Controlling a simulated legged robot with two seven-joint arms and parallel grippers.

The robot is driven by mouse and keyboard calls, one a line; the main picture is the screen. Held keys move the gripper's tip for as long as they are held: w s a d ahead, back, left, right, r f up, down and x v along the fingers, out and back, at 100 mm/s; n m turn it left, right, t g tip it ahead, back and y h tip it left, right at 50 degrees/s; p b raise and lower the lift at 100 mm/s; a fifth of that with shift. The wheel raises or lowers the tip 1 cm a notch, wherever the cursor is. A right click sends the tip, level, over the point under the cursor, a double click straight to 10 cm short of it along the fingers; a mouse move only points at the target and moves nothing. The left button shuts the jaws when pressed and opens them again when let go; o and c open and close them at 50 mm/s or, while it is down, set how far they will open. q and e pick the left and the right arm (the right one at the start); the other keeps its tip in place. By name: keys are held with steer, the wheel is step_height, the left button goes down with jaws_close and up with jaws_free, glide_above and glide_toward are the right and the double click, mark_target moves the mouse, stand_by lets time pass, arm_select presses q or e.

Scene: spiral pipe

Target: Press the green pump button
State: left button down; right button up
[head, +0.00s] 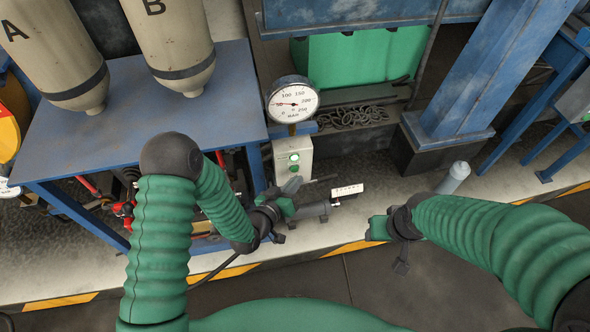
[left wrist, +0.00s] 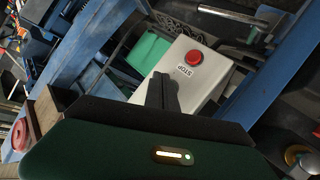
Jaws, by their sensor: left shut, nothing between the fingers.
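A pale control box (head: 293,172) stands below the pressure gauge in the head view. In the left wrist view my dark finger (left wrist: 161,92) overlaps a pale box (left wrist: 205,82) with a red STOP button (left wrist: 193,57). No green button shows there. My right gripper (head: 378,228) is to the right, away from the box; its jaws are unclear.
A round pressure gauge (head: 293,101) is above the box. A blue table (head: 190,125) with two tanks (head: 172,40) stands at the left. A blue post (head: 470,80) and a chain pile (head: 352,117) are to the right.

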arm_select(q)
steer(key=shift+s+d, duration=0.2)
steer(key=shift+s, duration=0.6)
steer(key=shift+s+d, duration=0.2)
steer(key=shift+s, duration=0.55)
steer(key=shift+s+d, duration=0.2)
steer(key=shift+s, duration=0.6)
